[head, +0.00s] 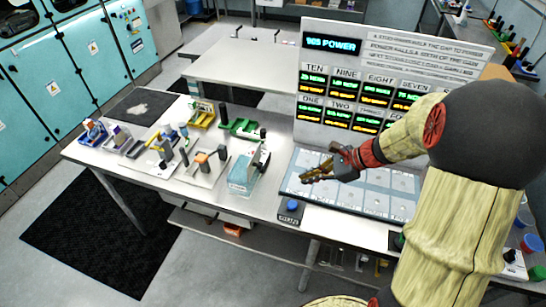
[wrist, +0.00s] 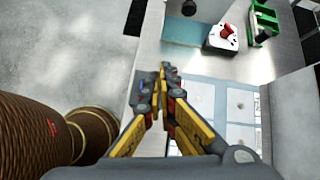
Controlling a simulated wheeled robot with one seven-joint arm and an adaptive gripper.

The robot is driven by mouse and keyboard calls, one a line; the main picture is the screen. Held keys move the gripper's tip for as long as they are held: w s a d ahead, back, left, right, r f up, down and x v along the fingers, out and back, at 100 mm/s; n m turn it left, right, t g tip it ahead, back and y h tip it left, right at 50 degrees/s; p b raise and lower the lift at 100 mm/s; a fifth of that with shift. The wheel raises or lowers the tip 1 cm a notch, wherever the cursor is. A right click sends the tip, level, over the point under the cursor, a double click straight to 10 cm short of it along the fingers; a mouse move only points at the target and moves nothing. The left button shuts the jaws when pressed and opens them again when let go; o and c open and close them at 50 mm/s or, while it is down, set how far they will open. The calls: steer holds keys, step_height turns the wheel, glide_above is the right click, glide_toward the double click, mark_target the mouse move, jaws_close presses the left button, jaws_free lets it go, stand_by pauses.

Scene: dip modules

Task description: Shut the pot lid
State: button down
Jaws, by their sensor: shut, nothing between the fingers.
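I cannot clearly make out a pot or a pot lid in either view. My gripper (head: 305,179) is shut and empty above the near left part of a pale blue gridded board (head: 375,187). In the wrist view my gripper's fingertips (wrist: 166,68) meet over the bench, with the gridded board (wrist: 225,100) to their right.
A display panel (head: 385,85) stands behind the board. A blue button on a dark box (head: 291,207) sits near the front edge. Trays with small parts (head: 205,165) and a green tray (head: 240,129) fill the bench's left half. A dark mat (head: 100,235) lies on the floor.

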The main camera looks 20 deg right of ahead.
steer(key=w+a+f+m+t+b, duration=0.1)
steer(key=w+a+f+m, duration=0.2)
steer(key=w+a, duration=0.6)
steer(key=shift+w+f+y+b, duration=0.3)
steer(key=shift+w+f+b, duration=0.1)
steer(key=shift+w+f, duration=0.1)
steer(key=shift+a+r+p, duration=0.1)
steer(key=shift+r+p, duration=0.1)
steer(key=shift+p, duration=0.1)
steer(key=shift+w+a+r+p, duration=0.1)
steer(key=shift+p, duration=0.6)
